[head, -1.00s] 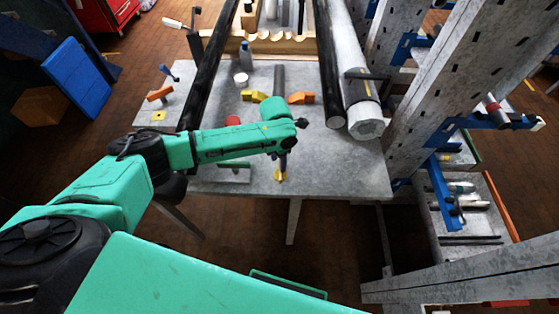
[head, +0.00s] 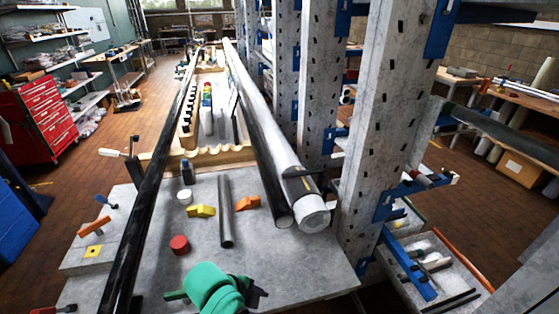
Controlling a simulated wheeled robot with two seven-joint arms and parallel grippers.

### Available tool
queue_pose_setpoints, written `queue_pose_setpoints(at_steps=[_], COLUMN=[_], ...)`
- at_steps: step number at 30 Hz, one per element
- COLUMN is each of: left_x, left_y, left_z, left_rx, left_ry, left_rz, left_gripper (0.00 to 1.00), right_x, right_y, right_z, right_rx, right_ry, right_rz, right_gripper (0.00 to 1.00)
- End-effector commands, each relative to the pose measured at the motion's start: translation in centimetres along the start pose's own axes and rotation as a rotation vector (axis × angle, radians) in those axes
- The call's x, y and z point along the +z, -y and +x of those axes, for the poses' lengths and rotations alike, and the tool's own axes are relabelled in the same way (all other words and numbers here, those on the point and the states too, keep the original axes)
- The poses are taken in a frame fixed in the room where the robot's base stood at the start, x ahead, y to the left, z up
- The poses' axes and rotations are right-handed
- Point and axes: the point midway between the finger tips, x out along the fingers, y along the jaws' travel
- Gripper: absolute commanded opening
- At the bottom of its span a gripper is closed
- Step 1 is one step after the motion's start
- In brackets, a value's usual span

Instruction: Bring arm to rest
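The green wrist of my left arm (head: 215,288) shows at the bottom of the head view, over the front of the grey table (head: 310,275). My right arm and gripper are not in view. On the table a dark grey tube (head: 226,212) lies lengthwise, between a yellow block (head: 201,211) and an orange block (head: 248,202). A red round piece (head: 180,244) lies to the left of the tube, nearer the wrist.
A long black bar (head: 150,198) runs along the table's left side. A thick pale pole (head: 270,130) runs along the right, beside an upright rack post (head: 372,120). A white cup (head: 184,197) and a dark bottle (head: 187,173) stand farther back. A red tool cabinet (head: 43,120) stands far left.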

Motion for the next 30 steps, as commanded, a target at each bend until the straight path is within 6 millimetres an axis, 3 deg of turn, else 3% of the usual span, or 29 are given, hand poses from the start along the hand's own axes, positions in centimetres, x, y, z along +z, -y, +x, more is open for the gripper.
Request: queue_pose_setpoints(at_steps=[3,6,16,18,23,26,30], left_x=[3.3,6.2,14.5,15.2,17.0,18.2,20.1], left_y=[-1.9,-3.8,-11.0,-11.2,-12.5,-13.9,-17.1], left_z=[-2.0,-3.6,-9.5,-6.3,-0.8,2.9,8.8], left_rx=[-0.050,-0.094,-0.284,-0.266,-0.242,-0.226,-0.199], left_ry=[0.049,0.103,0.305,0.307,0.323,0.332,0.351], left_rz=[-0.450,-0.764,-1.562,-1.547,-1.544,-1.543,-1.542], left_gripper=[0.49,0.49,0.49,0.49,0.49,0.49,0.49], right_x=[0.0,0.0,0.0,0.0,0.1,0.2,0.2], right_y=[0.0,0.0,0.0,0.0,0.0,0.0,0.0], right_z=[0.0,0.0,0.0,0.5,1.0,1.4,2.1], right_rx=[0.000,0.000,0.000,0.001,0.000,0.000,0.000], right_ry=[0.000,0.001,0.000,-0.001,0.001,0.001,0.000], right_rz=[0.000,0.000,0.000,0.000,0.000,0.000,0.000], right_gripper=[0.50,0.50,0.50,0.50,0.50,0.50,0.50])
